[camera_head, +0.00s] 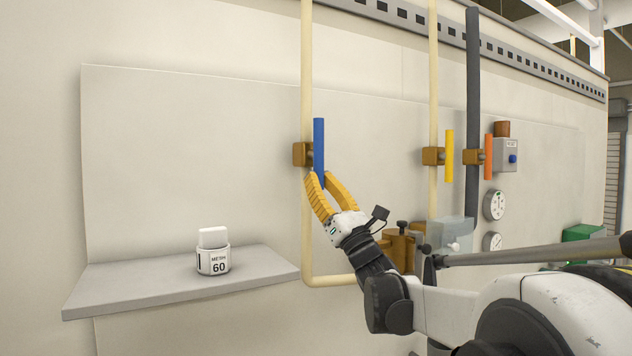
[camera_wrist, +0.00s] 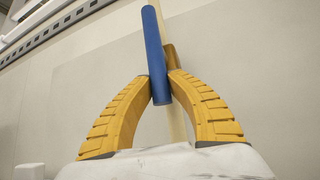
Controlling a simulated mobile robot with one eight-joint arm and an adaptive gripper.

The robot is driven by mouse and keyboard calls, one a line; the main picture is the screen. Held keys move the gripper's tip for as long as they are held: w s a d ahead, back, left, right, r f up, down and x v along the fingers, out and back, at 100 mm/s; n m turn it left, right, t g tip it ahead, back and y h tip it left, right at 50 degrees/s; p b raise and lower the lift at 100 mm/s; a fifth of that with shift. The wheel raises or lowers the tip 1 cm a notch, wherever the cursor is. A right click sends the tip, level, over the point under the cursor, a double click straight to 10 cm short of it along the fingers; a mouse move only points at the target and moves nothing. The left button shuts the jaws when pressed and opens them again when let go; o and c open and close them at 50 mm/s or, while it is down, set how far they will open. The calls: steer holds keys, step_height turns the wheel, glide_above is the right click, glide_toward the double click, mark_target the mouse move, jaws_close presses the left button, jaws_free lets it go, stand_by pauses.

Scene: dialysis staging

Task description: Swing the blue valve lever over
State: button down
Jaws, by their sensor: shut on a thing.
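The blue valve lever (camera_head: 319,146) stands upright in front of a brass valve body (camera_head: 301,154) on a cream pipe. In the wrist view the blue lever (camera_wrist: 155,54) rises from between the fingertips. My gripper (camera_head: 322,180) has yellow ribbed fingers and comes from below. Its fingertips (camera_wrist: 160,82) are closed on the lever's lower end. The valve body is partly hidden behind the lever in the wrist view.
A yellow lever (camera_head: 449,155) and an orange lever (camera_head: 488,157) stand on pipes to the right, near gauges (camera_head: 494,205). A grey shelf (camera_head: 130,291) at the lower left carries a white container (camera_head: 213,260) marked 60. The wall panel left of the blue lever is clear.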

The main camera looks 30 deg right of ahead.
steer(key=c, duration=1.2)
jaws_free()
steer(key=shift+w, duration=0.1)
steer(key=shift+c, duration=0.2)
steer(key=v, duration=1.2)
